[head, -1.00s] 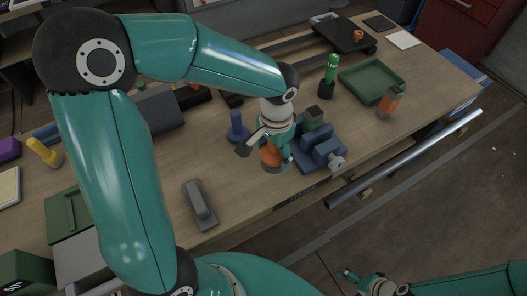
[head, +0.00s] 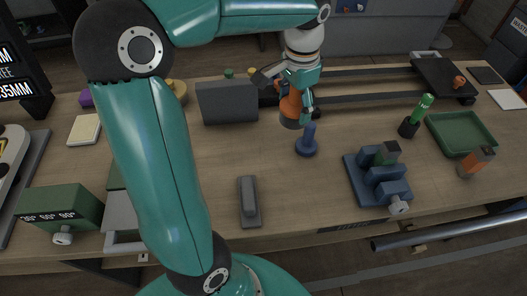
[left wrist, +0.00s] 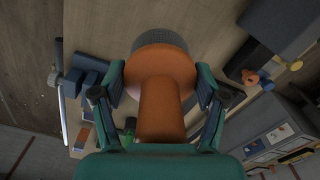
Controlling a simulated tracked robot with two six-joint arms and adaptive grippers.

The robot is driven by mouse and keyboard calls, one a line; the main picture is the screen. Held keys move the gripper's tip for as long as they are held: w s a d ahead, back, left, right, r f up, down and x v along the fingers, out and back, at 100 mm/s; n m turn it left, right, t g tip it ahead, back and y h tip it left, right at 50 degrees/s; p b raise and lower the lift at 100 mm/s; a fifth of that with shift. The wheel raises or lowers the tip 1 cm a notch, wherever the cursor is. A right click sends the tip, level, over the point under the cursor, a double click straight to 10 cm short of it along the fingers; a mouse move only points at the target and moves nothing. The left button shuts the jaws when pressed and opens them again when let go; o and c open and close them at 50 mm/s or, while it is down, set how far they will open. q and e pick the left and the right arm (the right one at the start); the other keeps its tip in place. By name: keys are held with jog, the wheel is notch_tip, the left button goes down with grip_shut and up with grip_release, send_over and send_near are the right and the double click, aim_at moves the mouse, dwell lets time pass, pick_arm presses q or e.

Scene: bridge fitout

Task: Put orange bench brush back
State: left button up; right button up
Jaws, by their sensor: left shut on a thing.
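The orange bench brush (head: 291,106) hangs upright with its grey bristle end down. My left gripper (head: 297,92) is shut on its orange handle. In the head view, the brush shows just behind and left of the blue peg on a round base (head: 306,145). Its exact height over the bench is hard to tell. In the left wrist view, the brush (left wrist: 165,80) sits between the two fingers, its wide round head pointing away from the wrist. My right gripper is not in the head view.
A grey block (head: 227,103) stands left of the brush. Dark rails (head: 370,97) run behind. A grey tool (head: 248,200) lies near the front edge. Open wood lies around the peg.

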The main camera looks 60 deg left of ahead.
pick_arm(q)
jog(key=s+a+n, duration=0.3)
jog(key=s+a, duration=0.1)
jog(key=a, duration=0.3)
notch_tip(320, 180, down, 19)
jog(key=shift+w+a+r+b, duration=0.15)
jog(key=shift+b, duration=0.2)
jog(key=o, duration=1.7)
notch_tip(320, 180, up, 12)
